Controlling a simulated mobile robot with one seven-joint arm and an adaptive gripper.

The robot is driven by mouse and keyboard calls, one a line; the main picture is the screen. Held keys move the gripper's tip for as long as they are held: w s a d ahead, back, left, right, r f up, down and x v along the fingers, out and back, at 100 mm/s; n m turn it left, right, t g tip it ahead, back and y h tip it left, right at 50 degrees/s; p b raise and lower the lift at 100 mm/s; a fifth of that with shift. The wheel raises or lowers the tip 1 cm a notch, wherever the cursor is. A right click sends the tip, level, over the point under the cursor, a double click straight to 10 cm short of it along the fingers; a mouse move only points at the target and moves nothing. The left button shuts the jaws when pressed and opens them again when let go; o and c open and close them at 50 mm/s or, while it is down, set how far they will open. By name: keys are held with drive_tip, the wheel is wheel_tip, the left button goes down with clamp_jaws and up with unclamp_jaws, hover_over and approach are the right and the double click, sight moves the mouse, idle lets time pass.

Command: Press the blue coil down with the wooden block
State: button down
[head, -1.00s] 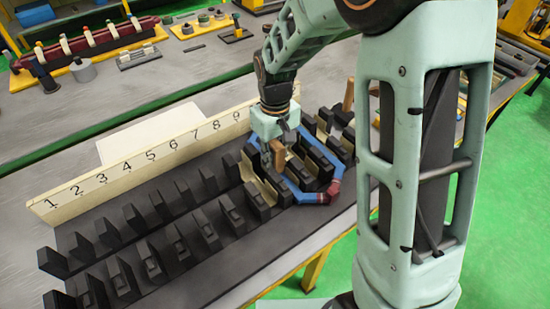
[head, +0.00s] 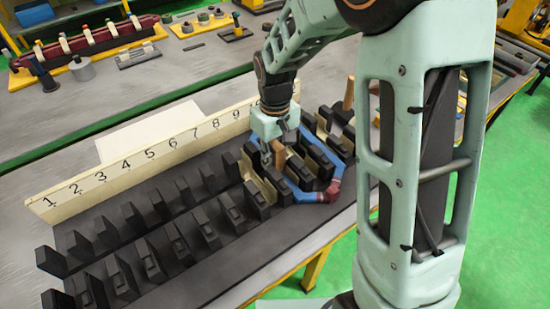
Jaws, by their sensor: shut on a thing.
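My gripper (head: 275,148) is shut on a small wooden block (head: 279,157) and holds it low over the dark slotted stator at the right part of the row. The blue coil (head: 333,145) loops around several dark teeth there, with a dark red wrapped section (head: 333,190) at its near right corner. The block is at the coil's left side, among the teeth. Whether it touches the coil cannot be told, as my gripper and the teeth hide much of that side.
A pale number strip (head: 140,165) stands along the back of the stator. Rows of dark upright teeth (head: 130,215) fill the left part. Another upright wooden piece (head: 348,93) stands at the right end. A far bench (head: 200,75) holds parts and tools.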

drive_tip(key=shift+r, duration=0.1)
wheel_tip(320, 180, up, 12)
drive_tip(key=p, duration=0.8)
drive_tip(key=shift+f, duration=0.25)
drive_tip(key=shift+f, duration=0.1)
